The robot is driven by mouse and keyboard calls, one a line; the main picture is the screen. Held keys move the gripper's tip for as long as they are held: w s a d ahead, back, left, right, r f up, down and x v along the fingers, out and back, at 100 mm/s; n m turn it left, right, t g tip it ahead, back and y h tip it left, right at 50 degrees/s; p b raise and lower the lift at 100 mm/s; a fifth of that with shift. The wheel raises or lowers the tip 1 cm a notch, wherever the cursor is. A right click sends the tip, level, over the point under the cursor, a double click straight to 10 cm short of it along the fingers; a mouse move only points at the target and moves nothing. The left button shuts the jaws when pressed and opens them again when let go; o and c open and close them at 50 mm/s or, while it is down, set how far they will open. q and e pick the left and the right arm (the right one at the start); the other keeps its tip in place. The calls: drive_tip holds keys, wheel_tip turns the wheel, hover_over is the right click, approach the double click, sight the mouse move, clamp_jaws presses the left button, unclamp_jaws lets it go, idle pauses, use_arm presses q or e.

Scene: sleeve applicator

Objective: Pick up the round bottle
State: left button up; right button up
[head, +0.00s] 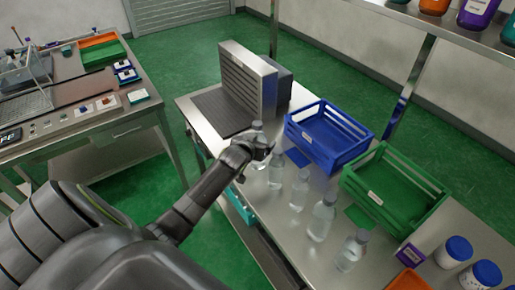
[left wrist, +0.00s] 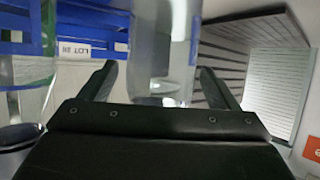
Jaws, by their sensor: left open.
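Several clear bottles with pale caps stand in a row on the steel bench: one at the back (head: 258,129), then others (head: 275,171), (head: 299,190), (head: 321,219) and (head: 351,251) towards the front. My left gripper (head: 265,148) is at the back end of the row. In the left wrist view a clear, rounded bottle (left wrist: 163,50) stands between the open fingers of the left gripper (left wrist: 160,88), with no clear contact. Another bottle (left wrist: 32,85) is beside the left finger. I cannot tell for sure which bottle is the round one. My right gripper is out of view.
A blue crate (head: 325,152) and a green crate (head: 385,205) stand behind the row. A grey ribbed machine (head: 250,80) is at the bench's back end. White jars with blue lids (head: 455,250) and a small purple box (head: 408,254) are at the front right.

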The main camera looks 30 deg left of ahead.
use_arm(q)
drive_tip(key=c, duration=1.3)
drive_tip(key=shift+r, duration=0.1)
drive_tip(key=shift+c, duration=0.7)
